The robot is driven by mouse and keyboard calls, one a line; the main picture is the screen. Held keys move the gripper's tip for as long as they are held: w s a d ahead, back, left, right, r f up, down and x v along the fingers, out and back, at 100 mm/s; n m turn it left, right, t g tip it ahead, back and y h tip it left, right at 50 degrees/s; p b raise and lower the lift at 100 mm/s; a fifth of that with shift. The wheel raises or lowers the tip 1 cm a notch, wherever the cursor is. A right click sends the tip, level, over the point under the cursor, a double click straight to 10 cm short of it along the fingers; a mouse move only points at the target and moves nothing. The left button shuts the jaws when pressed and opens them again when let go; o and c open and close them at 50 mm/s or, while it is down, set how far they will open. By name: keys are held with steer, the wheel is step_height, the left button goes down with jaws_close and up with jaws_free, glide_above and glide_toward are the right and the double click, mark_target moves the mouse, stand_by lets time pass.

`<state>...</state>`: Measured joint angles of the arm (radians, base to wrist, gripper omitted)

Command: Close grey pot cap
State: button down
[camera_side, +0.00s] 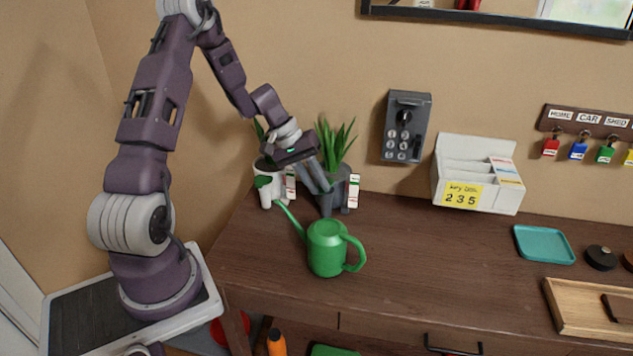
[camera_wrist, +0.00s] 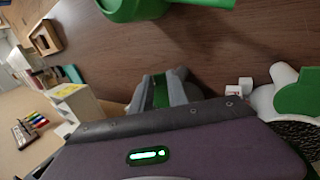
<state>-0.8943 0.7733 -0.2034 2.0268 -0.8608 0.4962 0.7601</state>
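The grey pot (camera_side: 334,203) stands at the back left of the table with a spiky green plant in it. Its cap cannot be made out clearly in either view. My gripper (camera_side: 323,188) points down at the front left of this pot, with its two fingers apart. I cannot tell whether they touch the pot. In the wrist view my gripper (camera_wrist: 159,78) shows a gap between the fingers, with something green seen through it. Most of the grey pot is hidden from the wrist view.
A white pot (camera_side: 267,191) with a green flap stands left of the grey pot. A green watering can (camera_side: 326,250) stands in front, its spout toward the pots. A white letter holder (camera_side: 478,178) stands to the right. The table's middle is clear.

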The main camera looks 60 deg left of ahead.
steer(key=shift+w+a+r, duration=0.1)
steer(key=shift+w+a, duration=0.05)
steer(key=shift+w, duration=0.05)
steer(key=shift+w+d+g+y, duration=0.3)
steer(key=shift+w+g+y, duration=0.1)
steer(key=shift+g+y, duration=0.4)
steer(key=shift+w+d+f+g+y, duration=0.15)
steer(key=shift+w+f+g+y, duration=0.05)
steer(key=shift+g+y, duration=0.4)
steer(key=shift+w+d+f+g+y, duration=0.2)
steer(key=shift+g+y, duration=0.3)
steer(key=shift+y, duration=0.2)
steer(key=shift+s+f, duration=0.1)
steer(key=c, duration=1.3)
jaws_free()
steer(key=shift+d, duration=0.1)
steer(key=shift+s+f, duration=0.1)
